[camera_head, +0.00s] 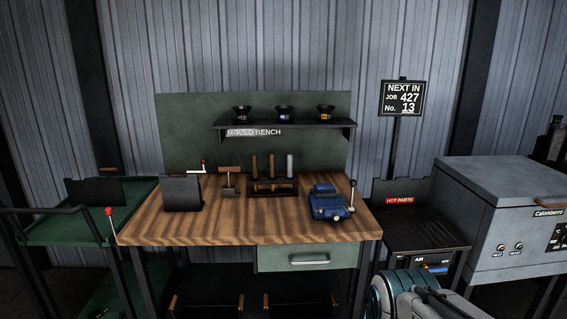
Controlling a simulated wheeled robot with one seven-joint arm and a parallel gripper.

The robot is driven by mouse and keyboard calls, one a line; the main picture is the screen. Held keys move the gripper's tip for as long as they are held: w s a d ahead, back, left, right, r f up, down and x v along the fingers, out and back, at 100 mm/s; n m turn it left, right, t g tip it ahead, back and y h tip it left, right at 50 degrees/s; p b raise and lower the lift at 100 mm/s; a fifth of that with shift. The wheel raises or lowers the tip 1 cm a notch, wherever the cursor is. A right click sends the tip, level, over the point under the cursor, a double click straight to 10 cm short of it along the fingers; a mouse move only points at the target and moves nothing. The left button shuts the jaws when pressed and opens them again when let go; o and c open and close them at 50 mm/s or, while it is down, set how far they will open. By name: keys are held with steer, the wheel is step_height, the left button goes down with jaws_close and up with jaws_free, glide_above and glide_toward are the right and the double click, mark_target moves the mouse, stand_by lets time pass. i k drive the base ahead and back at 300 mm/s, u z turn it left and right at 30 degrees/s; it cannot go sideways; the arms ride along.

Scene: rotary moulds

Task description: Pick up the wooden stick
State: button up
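Two brown wooden sticks stand upright in a small dark rack (272,190) on the wooden bench: a left wooden stick (254,168) and a middle wooden stick (272,167). A grey, metal-looking stick (290,166) stands at the right of the same rack. Their lower ends are partly hidden by the rack. Part of my arm shows at the bottom right, in front of the bench and apart from the rack. I cannot make out my gripper's fingers in this view.
The workbench (200,233) also bears a dark box-like stand (182,193), a wooden-handled tool (229,180) and a blue vise (326,202). A shelf (285,124) with several dark cups hangs above. A green cart (60,230) stands left, a grey oven (505,210) right.

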mark_target(272, 176)
steer(key=u, duration=0.15)
steer(key=i, duration=1.9)
steer(key=u, duration=0.3)
